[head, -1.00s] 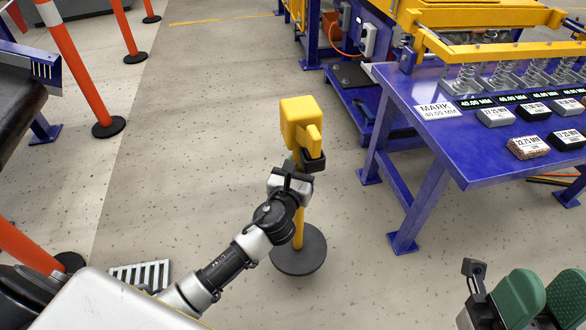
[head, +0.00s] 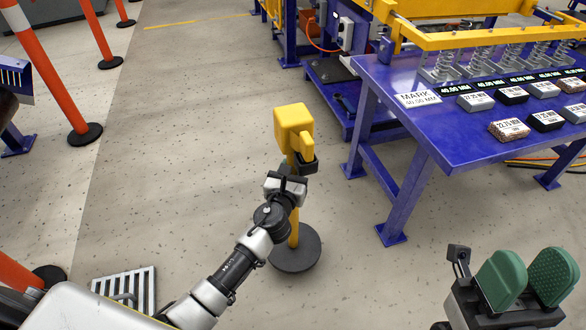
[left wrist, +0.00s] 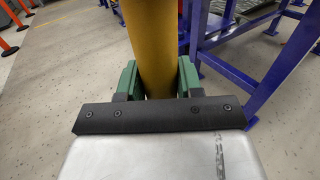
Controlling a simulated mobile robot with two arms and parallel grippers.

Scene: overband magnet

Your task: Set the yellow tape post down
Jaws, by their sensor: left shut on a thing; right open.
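The yellow tape post (head: 293,126) stands upright in the head view, with a yellow head on top and a round dark base (head: 295,250) at the floor. Whether the base touches the floor I cannot tell. My left gripper (head: 292,168) is shut around the pole just below the head. In the left wrist view the yellow pole (left wrist: 153,50) runs between the green fingers of my left gripper (left wrist: 157,82). My right gripper (head: 528,278) is open and empty at the lower right, with green pads apart.
A blue table (head: 450,138) with labelled blocks and springs stands at the right. Orange posts (head: 60,85) stand at the left. A floor grate (head: 125,286) lies at the lower left. Grey floor around the post is clear.

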